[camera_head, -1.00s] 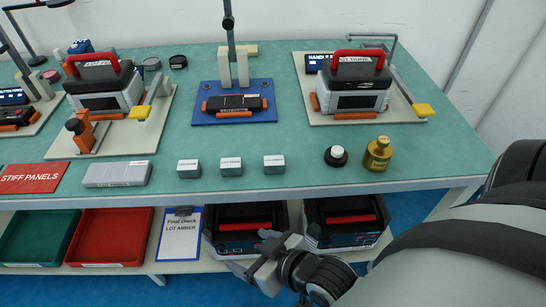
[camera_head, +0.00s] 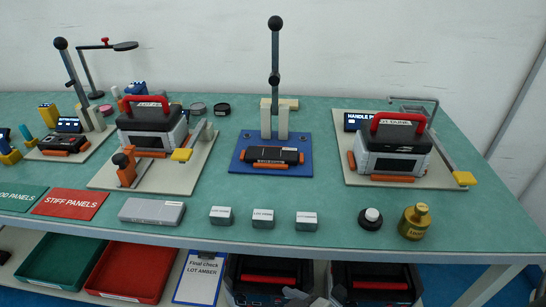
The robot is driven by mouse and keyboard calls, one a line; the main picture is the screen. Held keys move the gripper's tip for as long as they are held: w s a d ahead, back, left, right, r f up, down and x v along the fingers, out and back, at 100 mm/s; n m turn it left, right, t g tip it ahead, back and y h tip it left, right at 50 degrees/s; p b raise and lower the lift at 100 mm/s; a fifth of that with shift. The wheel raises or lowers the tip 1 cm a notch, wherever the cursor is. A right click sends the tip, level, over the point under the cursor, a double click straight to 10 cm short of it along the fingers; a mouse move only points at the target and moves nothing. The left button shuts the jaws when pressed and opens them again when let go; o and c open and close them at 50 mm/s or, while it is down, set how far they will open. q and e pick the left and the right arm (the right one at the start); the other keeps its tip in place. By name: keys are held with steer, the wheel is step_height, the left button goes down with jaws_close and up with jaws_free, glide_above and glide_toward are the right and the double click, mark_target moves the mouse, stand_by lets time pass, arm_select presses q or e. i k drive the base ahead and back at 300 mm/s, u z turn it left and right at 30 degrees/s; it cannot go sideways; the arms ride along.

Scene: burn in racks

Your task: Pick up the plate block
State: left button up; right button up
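Three small grey blocks with white top labels stand in a row near the table's front edge: a left block (camera_head: 221,216), a middle block (camera_head: 263,218) and a right block (camera_head: 306,221). Their labels are too small to read surely, so I cannot tell which is the plate block. A longer flat grey block (camera_head: 152,211) with a label lies to their left. Only a bit of my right gripper (camera_head: 298,296) shows at the bottom edge, below the table front and over the lower shelf. Its finger opening cannot be made out. My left gripper is out of view.
A black-and-white knob (camera_head: 370,218) and a brass weight (camera_head: 414,222) stand right of the blocks. Behind are a blue fixture (camera_head: 240,168) and devices on beige boards (camera_head: 345,178). Red (camera_head: 100,284) and green trays and black cases sit below. Table is clear around the blocks.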

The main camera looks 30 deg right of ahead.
mark_target(262, 218)
steer(key=k, duration=0.55)
steer(key=u, duration=1.5)
steer(key=i, duration=1.15)
steer(key=z, duration=2.1)
